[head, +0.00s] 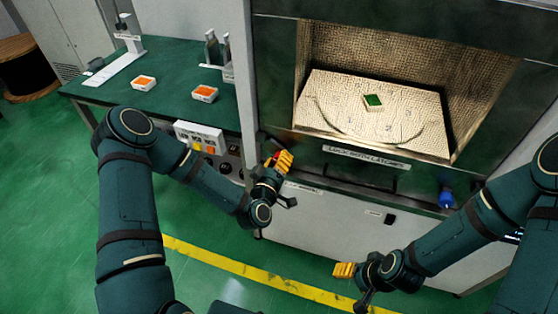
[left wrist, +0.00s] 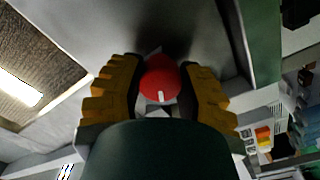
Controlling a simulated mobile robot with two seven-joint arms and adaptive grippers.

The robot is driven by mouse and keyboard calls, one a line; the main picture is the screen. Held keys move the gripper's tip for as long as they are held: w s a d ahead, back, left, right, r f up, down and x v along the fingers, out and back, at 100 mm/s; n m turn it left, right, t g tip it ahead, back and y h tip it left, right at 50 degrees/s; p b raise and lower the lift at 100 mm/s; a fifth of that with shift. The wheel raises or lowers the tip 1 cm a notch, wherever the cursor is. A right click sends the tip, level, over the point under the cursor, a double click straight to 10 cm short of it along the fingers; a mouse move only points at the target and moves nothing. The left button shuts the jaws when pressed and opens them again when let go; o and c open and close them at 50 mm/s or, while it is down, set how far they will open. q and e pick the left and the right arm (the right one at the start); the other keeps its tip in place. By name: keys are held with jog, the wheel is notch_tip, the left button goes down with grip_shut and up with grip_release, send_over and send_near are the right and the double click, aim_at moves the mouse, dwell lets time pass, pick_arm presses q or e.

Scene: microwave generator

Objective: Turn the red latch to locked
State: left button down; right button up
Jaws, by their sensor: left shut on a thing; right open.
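The red latch (left wrist: 160,80) shows as a round red knob with a small white mark, between the yellow fingers of my left gripper (left wrist: 162,88) in the left wrist view. The fingers are shut on it from both sides. In the head view my left gripper (head: 279,161) is at the lower left corner of the microwave front, and only a little red of the latch (head: 273,157) shows beside the fingers. My right gripper (head: 347,270) is open and empty, low in front of the cabinet. Which way the latch points is not clear.
A blue latch (head: 446,199) sits at the right of the front, near a label strip (head: 366,158). The chamber (head: 430,129) is open and holds a green-topped block (head: 372,100). A green bench (head: 180,68) with orange-filled trays (head: 204,92) stands left. A button panel (head: 201,137) is near my left arm.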

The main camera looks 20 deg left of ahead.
pick_arm(q)
jog(key=shift+m, duration=0.4)
jog(key=c, duration=0.5)
grip_release()
jog(key=s, duration=0.7)
jog(key=shift+s, duration=0.25)
